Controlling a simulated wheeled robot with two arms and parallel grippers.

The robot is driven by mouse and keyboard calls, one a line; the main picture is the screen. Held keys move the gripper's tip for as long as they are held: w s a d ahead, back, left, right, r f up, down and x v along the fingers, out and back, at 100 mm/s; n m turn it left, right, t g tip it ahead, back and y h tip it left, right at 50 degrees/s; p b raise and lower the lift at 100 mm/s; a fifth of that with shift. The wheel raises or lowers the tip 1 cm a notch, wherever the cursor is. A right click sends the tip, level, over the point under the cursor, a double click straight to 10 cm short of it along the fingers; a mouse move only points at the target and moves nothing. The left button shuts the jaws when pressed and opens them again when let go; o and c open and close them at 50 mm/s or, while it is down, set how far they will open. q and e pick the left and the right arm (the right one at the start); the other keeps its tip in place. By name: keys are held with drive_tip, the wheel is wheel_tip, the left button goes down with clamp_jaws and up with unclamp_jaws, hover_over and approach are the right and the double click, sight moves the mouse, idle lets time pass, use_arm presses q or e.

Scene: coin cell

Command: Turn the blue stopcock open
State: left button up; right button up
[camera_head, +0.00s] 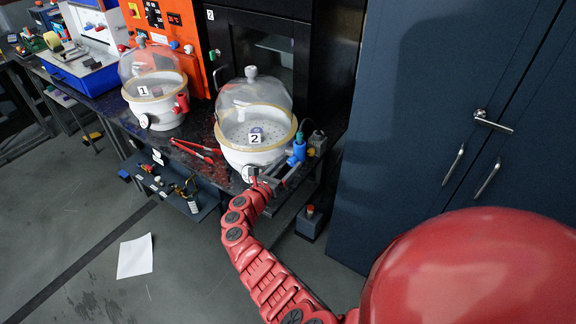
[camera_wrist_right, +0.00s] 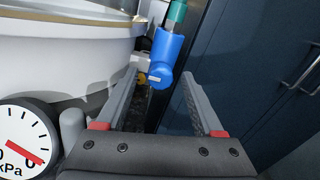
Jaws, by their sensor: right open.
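The blue stopcock (camera_head: 298,148) sits on the right side of the white desiccator labelled 2 (camera_head: 236,154). In the right wrist view the stopcock (camera_wrist_right: 165,57) shows as a blue body with a teal top and a light mark on its rounded lower end. My right gripper (camera_head: 289,174) is open at the stopcock. In the wrist view its two fingers (camera_wrist_right: 162,92) stand apart with the lower end of the stopcock between or just beyond them; I cannot tell whether they touch it. My left gripper is not in view.
A kPa gauge (camera_wrist_right: 22,140) is close on the left in the wrist view. Desiccator 1 (camera_head: 158,112) with a red stopcock (camera_head: 181,103) and red tongs (camera_head: 196,151) share the bench. A dark blue cabinet (camera_head: 405,110) stands right. Paper (camera_head: 135,257) lies on the floor.

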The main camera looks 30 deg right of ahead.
drive_tip(key=shift+d, duration=0.25)
clamp_jaws()
